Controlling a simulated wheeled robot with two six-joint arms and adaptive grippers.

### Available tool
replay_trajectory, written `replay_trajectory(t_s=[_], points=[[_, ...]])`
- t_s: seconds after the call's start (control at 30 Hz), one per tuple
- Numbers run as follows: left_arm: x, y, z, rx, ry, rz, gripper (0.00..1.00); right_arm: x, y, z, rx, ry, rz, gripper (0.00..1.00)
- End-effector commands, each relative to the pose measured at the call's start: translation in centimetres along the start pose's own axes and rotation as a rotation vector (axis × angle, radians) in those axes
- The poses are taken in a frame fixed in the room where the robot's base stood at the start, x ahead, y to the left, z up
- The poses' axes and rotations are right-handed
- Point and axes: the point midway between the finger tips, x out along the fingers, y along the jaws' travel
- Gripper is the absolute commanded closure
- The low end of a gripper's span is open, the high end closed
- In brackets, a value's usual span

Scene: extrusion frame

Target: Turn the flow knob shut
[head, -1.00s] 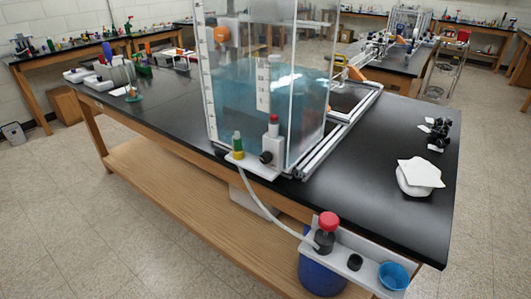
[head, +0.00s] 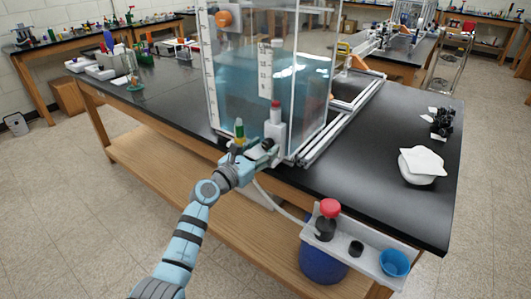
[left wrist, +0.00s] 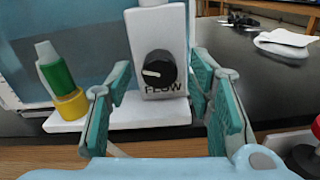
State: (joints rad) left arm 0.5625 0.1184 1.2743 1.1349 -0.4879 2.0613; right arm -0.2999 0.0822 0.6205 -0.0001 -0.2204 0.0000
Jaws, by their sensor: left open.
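The flow knob (left wrist: 159,70) is a round black dial on the front of a white block (left wrist: 160,25), above the word FLOW. Its white mark points to the left in the left wrist view. My left gripper (left wrist: 162,76) is open, with one teal-padded finger on each side of the knob. Both fingers appear apart from it. In the head view my left gripper (head: 258,156) is in front of the block at the tank's front corner and largely covers the knob. My right gripper is not in view.
A yellow and green fitting (left wrist: 62,80) stands just left of the block on the same white ledge. A clear tank of blue water (head: 240,90) rises behind. The right tabletop is mostly clear.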

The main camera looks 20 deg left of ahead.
Motion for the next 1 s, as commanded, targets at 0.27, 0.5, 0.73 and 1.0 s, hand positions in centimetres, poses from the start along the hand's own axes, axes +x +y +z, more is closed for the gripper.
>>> replay_trajectory(t_s=[0.27, 0.5, 0.73, 1.0], points=[[1.58, -0.05, -0.04, 0.001, 0.002, -0.001, 0.52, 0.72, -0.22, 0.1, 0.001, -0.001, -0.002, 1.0], [1.54, -0.04, -0.01, 0.001, 0.001, 0.0, 0.7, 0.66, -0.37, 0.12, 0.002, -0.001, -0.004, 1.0], [1.52, -0.04, -0.02, 0.0, 0.002, -0.001, 1.0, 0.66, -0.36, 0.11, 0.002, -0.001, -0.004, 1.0], [1.51, -0.05, -0.05, 0.031, 0.002, -0.001, 1.0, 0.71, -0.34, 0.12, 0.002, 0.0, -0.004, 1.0]])
